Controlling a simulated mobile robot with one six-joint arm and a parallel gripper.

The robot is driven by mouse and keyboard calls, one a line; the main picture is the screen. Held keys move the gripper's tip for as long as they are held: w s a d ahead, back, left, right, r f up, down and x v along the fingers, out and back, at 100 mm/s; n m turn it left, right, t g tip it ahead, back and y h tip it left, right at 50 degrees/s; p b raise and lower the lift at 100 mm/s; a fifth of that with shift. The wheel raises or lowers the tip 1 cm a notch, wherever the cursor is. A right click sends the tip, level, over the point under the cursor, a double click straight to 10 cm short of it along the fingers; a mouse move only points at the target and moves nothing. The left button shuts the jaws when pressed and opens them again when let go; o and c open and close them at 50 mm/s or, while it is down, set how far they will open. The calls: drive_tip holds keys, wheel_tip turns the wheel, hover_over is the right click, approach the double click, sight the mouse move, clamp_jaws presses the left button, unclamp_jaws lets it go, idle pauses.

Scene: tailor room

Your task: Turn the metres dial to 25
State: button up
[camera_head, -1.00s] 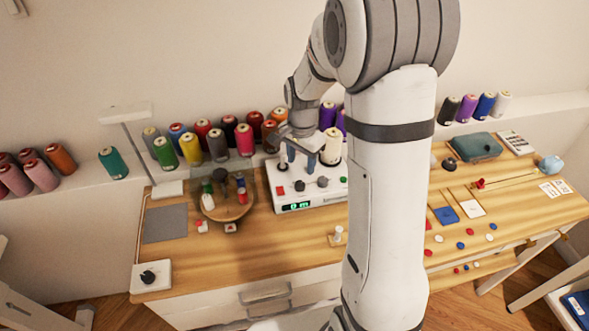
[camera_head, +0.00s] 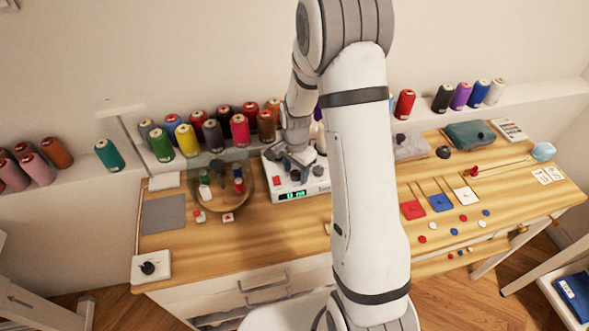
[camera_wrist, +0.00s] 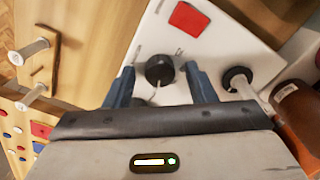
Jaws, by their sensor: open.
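The white winding machine (camera_head: 311,191) stands on the wooden table, with a red button (camera_head: 277,181) and a lit green display (camera_head: 292,195) that seems to read 0 m. In the wrist view, a round black dial (camera_wrist: 160,66) sits on the white panel, and the red button (camera_wrist: 188,18) is beyond it. My gripper (camera_wrist: 159,76) is open, with one blue finger on each side of this dial; contact cannot be told. The dial's markings are not legible.
A black disc (camera_wrist: 237,78) with a pale rod stands right of the dial, near an orange-brown spool (camera_wrist: 300,110). A round wooden tray (camera_head: 229,204) with small spools is left of the machine. Several thread cones line the back shelf. The table's front left is mostly clear.

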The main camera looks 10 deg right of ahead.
drive_tip(key=shift+c, duration=0.2)
drive_tip(key=c, duration=0.9)
